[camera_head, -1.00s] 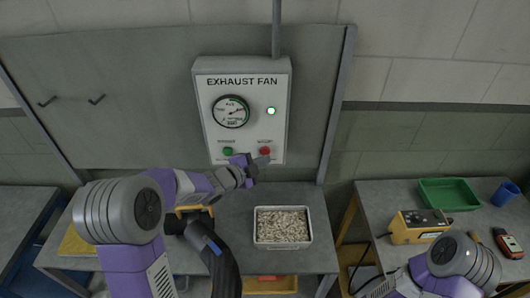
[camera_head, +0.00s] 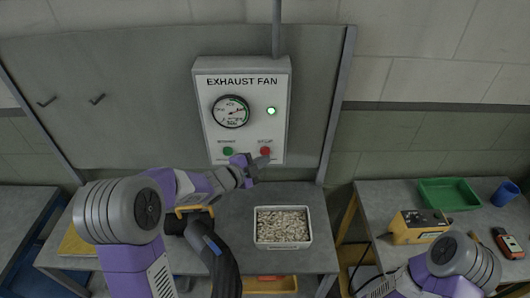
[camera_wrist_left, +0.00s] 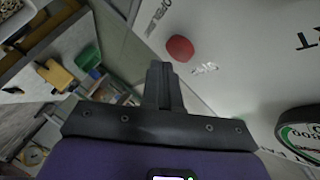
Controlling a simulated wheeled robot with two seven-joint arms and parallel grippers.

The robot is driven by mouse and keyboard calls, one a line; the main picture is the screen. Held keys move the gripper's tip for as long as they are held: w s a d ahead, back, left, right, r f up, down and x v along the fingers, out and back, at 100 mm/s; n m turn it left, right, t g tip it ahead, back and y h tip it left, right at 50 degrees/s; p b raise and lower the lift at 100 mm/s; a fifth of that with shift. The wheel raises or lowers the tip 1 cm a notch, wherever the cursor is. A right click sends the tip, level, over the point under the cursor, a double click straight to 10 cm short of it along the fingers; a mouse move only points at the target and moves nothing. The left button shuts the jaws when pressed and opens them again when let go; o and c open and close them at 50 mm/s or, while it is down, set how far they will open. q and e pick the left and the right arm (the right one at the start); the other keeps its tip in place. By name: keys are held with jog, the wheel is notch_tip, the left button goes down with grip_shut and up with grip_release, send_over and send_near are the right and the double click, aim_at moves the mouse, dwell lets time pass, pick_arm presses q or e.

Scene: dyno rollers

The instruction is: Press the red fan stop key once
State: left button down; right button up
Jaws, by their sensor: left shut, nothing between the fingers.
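The exhaust fan panel (camera_head: 243,90) hangs on the grey backboard, with a round gauge (camera_head: 231,111), a lit green lamp (camera_head: 271,111), a green key (camera_head: 228,151) at lower left and the red stop key (camera_head: 265,151) at lower right. My left gripper (camera_head: 262,161) is shut and empty, its tip just below the red key in the head view. In the left wrist view the red key (camera_wrist_left: 180,48) shows whole, a little beyond and right of the shut fingertips (camera_wrist_left: 160,66); the tips look apart from it. My right gripper is not in view.
A tray of pale pellets (camera_head: 283,243) sits on the bench below the panel. On the right table are a green bin (camera_head: 448,194), a blue cup (camera_head: 505,194), a yellow device (camera_head: 418,227) and a red-and-black meter (camera_head: 508,243).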

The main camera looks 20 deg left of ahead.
pick_arm(q)
jog(key=shift+w, duration=0.15)
dwell(0.4)
jog(key=shift+w+a, duration=0.1)
jog(key=shift+w, duration=0.15)
jog(key=shift+w+a, duration=0.1)
jog(key=shift+w, duration=0.25)
dwell(0.7)
jog(key=shift+s, duration=0.1)
jog(key=shift+s+d+b, duration=0.2)
jog(key=shift+s+b, duration=0.4)
jog(key=shift+s, duration=0.05)
jog(key=s+b, duration=0.1)
jog(key=s, duration=0.1)
jog(key=s+d+b, duration=0.1)
jog(key=s, duration=0.2)
jog(key=shift+d, duration=0.2)
